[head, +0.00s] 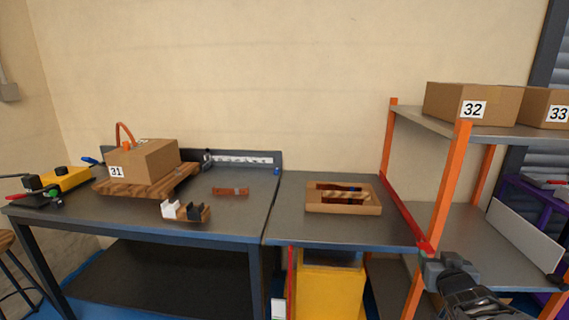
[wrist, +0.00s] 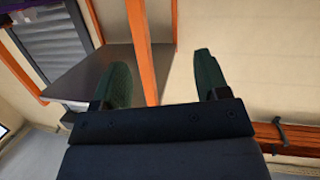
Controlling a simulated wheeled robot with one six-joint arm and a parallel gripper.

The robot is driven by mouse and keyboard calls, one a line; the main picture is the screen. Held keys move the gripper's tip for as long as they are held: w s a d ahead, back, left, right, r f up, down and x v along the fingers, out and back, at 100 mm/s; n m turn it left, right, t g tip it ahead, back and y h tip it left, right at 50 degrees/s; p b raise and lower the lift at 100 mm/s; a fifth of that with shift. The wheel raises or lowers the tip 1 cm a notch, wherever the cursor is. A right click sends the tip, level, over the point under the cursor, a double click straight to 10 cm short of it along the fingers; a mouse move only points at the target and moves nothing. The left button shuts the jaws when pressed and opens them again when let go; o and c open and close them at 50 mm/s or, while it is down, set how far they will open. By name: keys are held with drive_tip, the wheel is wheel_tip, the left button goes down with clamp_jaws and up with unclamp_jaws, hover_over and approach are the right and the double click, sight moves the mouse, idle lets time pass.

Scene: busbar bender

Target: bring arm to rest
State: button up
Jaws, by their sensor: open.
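My gripper shows in the wrist view (wrist: 163,80), with its two dark green fingers spread apart and nothing between them. Behind the fingers stand an orange post and a grey shelf of the rack. In the head view my arm shows at the lower right, in front of the orange-post rack (head: 447,180). The gripper's fingertips cannot be made out there.
A workbench (head: 230,212) at left holds box 31 (head: 150,160), a yellow tool (head: 68,178) and small brown and white pieces (head: 185,211). A tray (head: 345,208) lies on the middle table (head: 300,230). Boxes 32 (head: 450,103) and 33 (head: 540,108) sit on the rack's upper shelf.

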drive_tip(key=s+a+r+n+g+y+p, duration=0.1)
drive_tip(key=s+a+r+g+p, duration=0.2)
drive_tip(key=a, duration=0.4)
drive_tip(key=s+a+r+n+g+y+p, duration=0.1)
drive_tip(key=s+a+r+g+y+p, duration=0.1)
drive_tip(key=s+a+r+g+p, duration=0.2)
drive_tip(key=s+a+r+g+y+p, duration=0.2)
drive_tip(key=s+a+r+p, duration=0.3)
drive_tip(key=a+p, duration=0.4)
drive_tip(key=shift+s+a+r+n+g, duration=0.4)
drive_tip(key=shift+a+r+g, duration=0.15)
drive_tip(key=shift+a+g, duration=0.25)
